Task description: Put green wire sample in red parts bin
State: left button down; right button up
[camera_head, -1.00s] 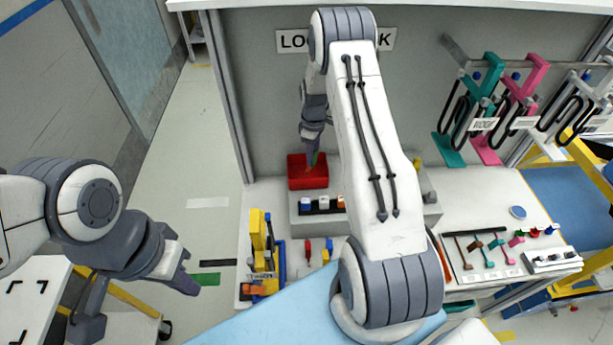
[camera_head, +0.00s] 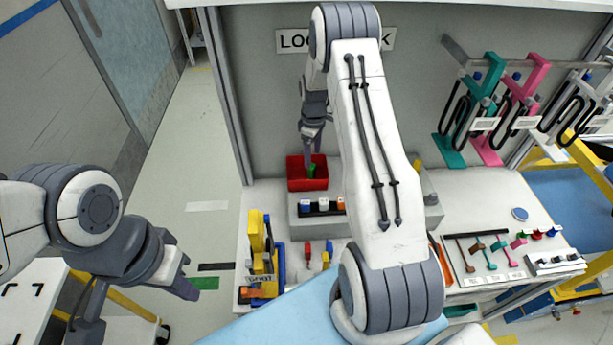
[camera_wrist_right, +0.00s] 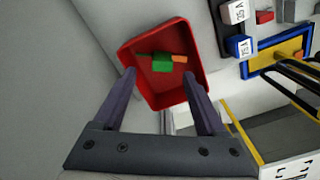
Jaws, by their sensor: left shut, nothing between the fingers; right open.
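The red parts bin (camera_head: 298,183) stands at the back left of the workbench. The green wire sample (camera_head: 312,171) lies inside it. In the right wrist view the sample (camera_wrist_right: 161,62) rests on the floor of the bin (camera_wrist_right: 148,88), with an orange bit at its right end. My right gripper (camera_head: 311,152) is over the bin, its fingers open and apart from the sample; it also shows in the right wrist view (camera_wrist_right: 160,78). My left gripper (camera_head: 190,292) is shut and empty, left of the bench and far from the bin.
Yellow and blue holders (camera_head: 262,255) are at the bench's left front. Coloured clamps (camera_head: 485,110) hang at the right, above a tool board (camera_head: 488,256). My right arm crosses the bench.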

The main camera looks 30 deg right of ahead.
notch_tip(320, 180, up, 8)
jog(key=b, duration=0.2)
jog(key=shift+a, duration=0.1)
dwell(0.4)
